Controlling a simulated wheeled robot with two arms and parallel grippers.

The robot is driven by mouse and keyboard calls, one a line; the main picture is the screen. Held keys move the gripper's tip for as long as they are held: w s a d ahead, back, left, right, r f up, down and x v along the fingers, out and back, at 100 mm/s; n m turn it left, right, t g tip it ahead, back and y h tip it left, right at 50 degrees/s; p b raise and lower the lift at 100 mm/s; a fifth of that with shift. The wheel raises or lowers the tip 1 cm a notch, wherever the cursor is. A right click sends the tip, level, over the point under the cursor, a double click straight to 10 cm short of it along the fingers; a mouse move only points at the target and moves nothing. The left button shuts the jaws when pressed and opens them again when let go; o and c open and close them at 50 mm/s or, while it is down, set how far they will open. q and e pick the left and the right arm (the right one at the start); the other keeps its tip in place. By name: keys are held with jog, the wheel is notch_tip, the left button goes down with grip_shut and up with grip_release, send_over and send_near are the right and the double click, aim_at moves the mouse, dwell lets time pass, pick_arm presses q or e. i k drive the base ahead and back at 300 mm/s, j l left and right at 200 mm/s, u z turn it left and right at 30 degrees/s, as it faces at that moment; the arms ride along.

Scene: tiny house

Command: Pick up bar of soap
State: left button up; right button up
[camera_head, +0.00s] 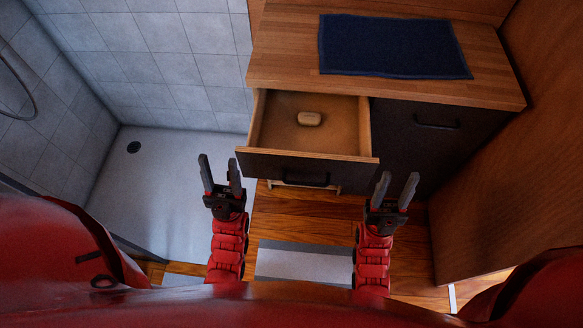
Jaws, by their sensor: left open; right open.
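A small beige bar of soap (309,118) lies in an open drawer (278,135), on its bare floor towards the back. The drawer is pulled out from the wooden cabinet. My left gripper (220,172) is open and empty, low to the left of the drawer's dark front. My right gripper (397,188) is open and empty, in front of the cabinet to the right of the drawer. Both grippers point away from me and are apart from the soap.
A dark blue towel (390,46) lies on the wooden countertop (285,60). A closed dark drawer front (425,140) is right of the open drawer. A tiled shower with a pale floor (165,180) is at left. A wooden wall (545,130) bounds the right. A grey-white mat (300,263) lies on the floor.

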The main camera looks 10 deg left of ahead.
aim_at(305, 118)
jog(key=k+j+u, duration=0.1)
jog(key=j, duration=0.25)
jog(key=k+j+u, duration=0.25)
jog(key=j, duration=0.4)
jog(key=i+j+u, duration=0.1)
jog(key=i+j, duration=0.15)
